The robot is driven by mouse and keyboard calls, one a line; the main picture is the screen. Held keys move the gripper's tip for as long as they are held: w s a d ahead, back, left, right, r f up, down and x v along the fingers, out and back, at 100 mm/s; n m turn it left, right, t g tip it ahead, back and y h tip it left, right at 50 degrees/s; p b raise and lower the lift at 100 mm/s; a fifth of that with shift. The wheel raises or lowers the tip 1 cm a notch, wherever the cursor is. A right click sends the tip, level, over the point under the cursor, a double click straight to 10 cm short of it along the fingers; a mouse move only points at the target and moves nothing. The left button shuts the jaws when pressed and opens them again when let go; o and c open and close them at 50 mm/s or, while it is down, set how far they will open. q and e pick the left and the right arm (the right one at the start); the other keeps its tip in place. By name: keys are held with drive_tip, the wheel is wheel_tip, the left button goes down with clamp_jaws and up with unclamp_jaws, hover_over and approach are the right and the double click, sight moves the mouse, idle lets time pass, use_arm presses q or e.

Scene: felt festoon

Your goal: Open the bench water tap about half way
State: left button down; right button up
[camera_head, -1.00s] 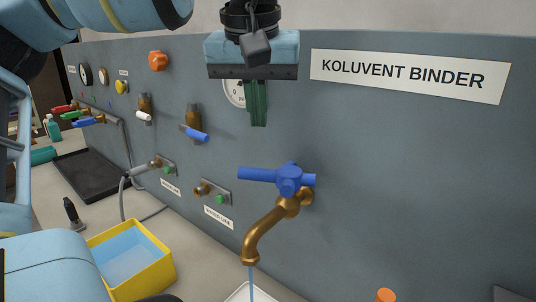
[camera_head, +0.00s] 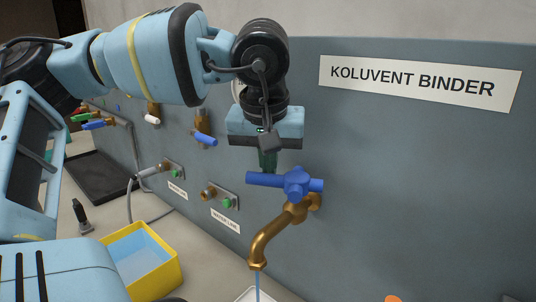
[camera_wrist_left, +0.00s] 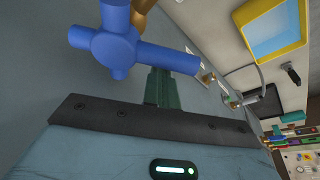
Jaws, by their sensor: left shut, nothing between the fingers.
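The bench water tap has a blue cross handle (camera_head: 296,184) on a brass spout (camera_head: 266,238) fixed to the grey panel. One long arm of the handle points left. A thin blue stream of water (camera_head: 258,284) runs from the spout. My left gripper (camera_head: 268,170) points down, its green fingers shut and empty, at the long left arm of the handle. In the left wrist view the fingertips (camera_wrist_left: 160,72) lie close beside that arm of the blue handle (camera_wrist_left: 115,45). I cannot tell whether they touch. My right gripper is not in view.
A white sign (camera_head: 420,82) reads KOLUVENT BINDER. Left of the tap are smaller valves with a blue lever (camera_head: 205,139) and a white lever (camera_head: 152,119). A yellow bin (camera_head: 150,270) with a light blue inside stands on the bench, front left.

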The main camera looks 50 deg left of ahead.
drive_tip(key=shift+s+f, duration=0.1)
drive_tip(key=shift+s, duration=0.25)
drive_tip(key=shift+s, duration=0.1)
use_arm(q)
drive_tip(key=shift+s+d+f+n+b, duration=0.15)
drive_tip(key=shift+s+n+b, duration=0.2)
drive_tip(key=shift+n, duration=0.45)
drive_tip(key=shift+s+d, duration=0.15)
drive_tip(key=shift+s, duration=0.1)
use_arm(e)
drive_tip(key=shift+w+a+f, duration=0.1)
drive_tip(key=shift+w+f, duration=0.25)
